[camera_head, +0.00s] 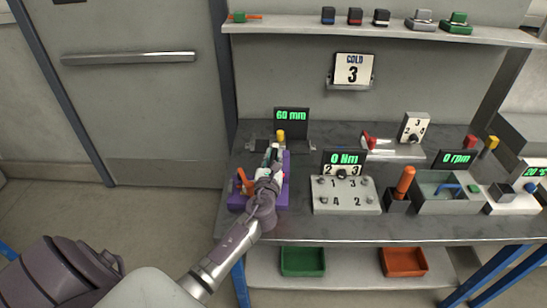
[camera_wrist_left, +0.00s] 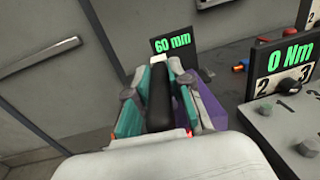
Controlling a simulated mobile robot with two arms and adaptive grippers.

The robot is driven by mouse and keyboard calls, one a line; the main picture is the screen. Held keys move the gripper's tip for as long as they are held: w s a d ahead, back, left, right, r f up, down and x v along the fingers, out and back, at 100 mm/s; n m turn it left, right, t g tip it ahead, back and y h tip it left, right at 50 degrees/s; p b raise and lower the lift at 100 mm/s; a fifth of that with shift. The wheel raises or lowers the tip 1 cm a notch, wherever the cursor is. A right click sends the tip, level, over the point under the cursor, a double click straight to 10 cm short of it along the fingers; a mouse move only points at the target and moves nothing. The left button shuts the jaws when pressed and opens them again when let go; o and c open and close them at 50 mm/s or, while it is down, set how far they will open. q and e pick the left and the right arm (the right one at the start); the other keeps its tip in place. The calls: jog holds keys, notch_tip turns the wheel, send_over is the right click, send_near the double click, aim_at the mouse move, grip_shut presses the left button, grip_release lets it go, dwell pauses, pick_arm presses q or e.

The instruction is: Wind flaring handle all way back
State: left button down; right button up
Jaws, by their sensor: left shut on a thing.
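The purple flaring fixture (camera_head: 238,202) sits on the left part of the bench, with an orange lever (camera_head: 243,178) at its left side. My left gripper (camera_head: 271,158) reaches over the fixture from the front and hides much of it. In the left wrist view, my left gripper (camera_wrist_left: 159,80) has its teal-padded fingers on both sides of a dark bar (camera_wrist_left: 160,100), which looks like the flaring handle. The gripper is shut on it. The purple fixture also shows beside the right finger (camera_wrist_left: 208,105). A display reading 60 mm (camera_head: 291,116) stands behind. My right gripper is out of view.
A yellow-topped piece (camera_head: 281,135) stands just behind my gripper. To the right are a numbered block (camera_head: 345,195) under a 0 Nm display (camera_head: 345,158), an orange-handled tool (camera_head: 405,181) and a grey basin (camera_head: 445,205). A shelf (camera_head: 320,25) runs above.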

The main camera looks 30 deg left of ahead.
pick_arm(q)
jog(key=n+g+y, duration=0.1)
jog(key=n+y, duration=0.1)
jog(key=n+g+y+b, duration=0.1)
jog(key=g+y, duration=0.1)
jog(key=y, duration=0.1)
jog(key=shift+w+d+f+n+b, duration=0.1)
jog(key=shift+f+n+b, duration=0.05)
jog(key=shift+n+b, duration=0.2)
jog(key=n+g+y+b, duration=0.2)
jog(key=n+g+y, duration=0.1)
jog(key=g, duration=0.2)
jog(key=shift+n+b, duration=0.3)
jog(key=shift+n, duration=0.05)
jog(key=n+g+y+b, duration=0.1)
jog(key=n+g+b, duration=0.2)
jog(key=g+b, duration=0.1)
jog(key=n+g+y+b, duration=0.1)
jog(key=n+g+b, duration=0.2)
jog(key=g+b, duration=0.1)
jog(key=shift+f+g, duration=0.15)
jog(key=shift+g, duration=0.75)
jog(key=shift+n+g+b, duration=0.9)
jog(key=shift+g+b, duration=0.2)
jog(key=shift+b, duration=0.25)
jog(key=c, duration=1.1)
grip_release()
jog(key=shift+r, duration=0.2)
